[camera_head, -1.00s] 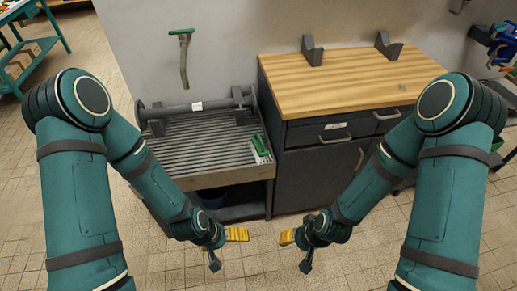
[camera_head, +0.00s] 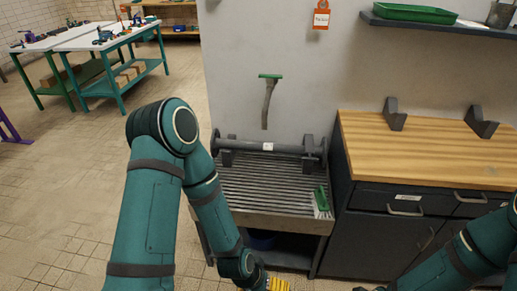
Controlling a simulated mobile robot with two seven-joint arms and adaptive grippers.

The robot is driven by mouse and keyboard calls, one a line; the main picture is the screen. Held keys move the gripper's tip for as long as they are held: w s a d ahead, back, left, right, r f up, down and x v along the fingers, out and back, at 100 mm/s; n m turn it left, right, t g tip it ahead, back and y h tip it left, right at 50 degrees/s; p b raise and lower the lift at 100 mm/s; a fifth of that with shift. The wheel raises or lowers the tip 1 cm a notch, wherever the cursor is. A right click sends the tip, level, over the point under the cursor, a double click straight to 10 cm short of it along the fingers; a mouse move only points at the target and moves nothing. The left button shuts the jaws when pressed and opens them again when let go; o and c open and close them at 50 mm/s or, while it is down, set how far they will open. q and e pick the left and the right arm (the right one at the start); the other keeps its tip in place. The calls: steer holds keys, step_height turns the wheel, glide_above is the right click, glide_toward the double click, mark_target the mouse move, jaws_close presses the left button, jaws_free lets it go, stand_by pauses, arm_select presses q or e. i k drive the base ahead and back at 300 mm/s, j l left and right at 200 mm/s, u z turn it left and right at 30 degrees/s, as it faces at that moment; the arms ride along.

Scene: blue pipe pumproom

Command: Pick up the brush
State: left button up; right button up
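A brush (camera_head: 321,202) with a green back and pale bristles lies on the right side of a grey slatted drain rack (camera_head: 250,185). A second green-topped tool (camera_head: 270,90) with a grey stem is against the wall above the rack; I cannot tell whether it is a brush. My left gripper (camera_head: 272,285), with yellow finger pads, is at the bottom edge, below and in front of the rack and apart from the brush. It is cut off, so its opening is unclear. My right arm enters at lower right; its gripper is outside the picture.
A grey pipe (camera_head: 265,147) lies across the rack's back. A wood-topped cabinet (camera_head: 430,150) with two grey brackets stands right of the rack. A wall shelf (camera_head: 440,24) holds a green tray (camera_head: 415,13).

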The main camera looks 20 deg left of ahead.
mark_target(321, 202)
steer(key=u, duration=0.45)
steer(key=i+l+u, duration=0.1)
steer(key=u, duration=0.3)
steer(key=l+u, duration=0.2)
steer(key=u, duration=0.25)
steer(key=l+u, duration=0.1)
steer(key=u, duration=0.35)
steer(key=l+u, duration=0.3)
steer(key=l, duration=0.15)
steer(key=l+u, duration=0.3)
steer(key=l, duration=0.2)
